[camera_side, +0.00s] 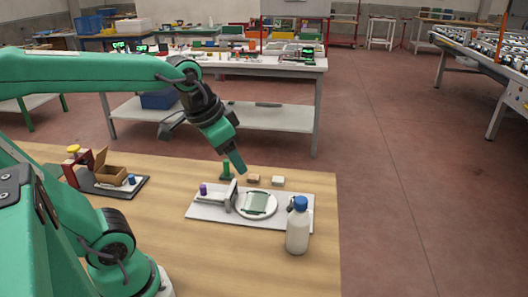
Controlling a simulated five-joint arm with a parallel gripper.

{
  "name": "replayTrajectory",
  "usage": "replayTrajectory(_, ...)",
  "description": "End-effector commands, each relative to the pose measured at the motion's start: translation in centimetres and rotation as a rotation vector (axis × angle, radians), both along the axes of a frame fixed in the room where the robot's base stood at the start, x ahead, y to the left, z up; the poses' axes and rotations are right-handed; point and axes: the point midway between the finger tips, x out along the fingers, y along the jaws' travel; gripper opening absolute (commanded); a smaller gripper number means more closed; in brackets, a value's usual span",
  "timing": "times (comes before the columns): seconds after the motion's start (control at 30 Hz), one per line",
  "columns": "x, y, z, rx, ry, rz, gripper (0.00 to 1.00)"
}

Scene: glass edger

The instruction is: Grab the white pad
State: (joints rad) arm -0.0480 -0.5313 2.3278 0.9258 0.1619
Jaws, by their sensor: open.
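The white pad (278,180) is a small pale block. It lies on the wooden table just behind the back edge of the grey base plate, right of a tan block. My gripper (238,164) is open and points down, above and to the left of the pad and apart from it. Its green finger end shows near the tan block; the other fingertip is hard to make out. Nothing is seen held in it. The pad is in full view.
The grey base plate (210,214) carries a round white disc with green glass (256,203). A blue-capped bottle (298,230) stands in front. The table's right edge is close.

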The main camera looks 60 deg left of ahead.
Motion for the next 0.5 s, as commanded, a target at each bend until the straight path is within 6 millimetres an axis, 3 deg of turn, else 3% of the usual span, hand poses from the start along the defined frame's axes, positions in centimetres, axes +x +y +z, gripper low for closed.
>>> replayTrajectory(0.5,9.8,3.7,-0.6,0.088,0.139,-0.186,0.58)
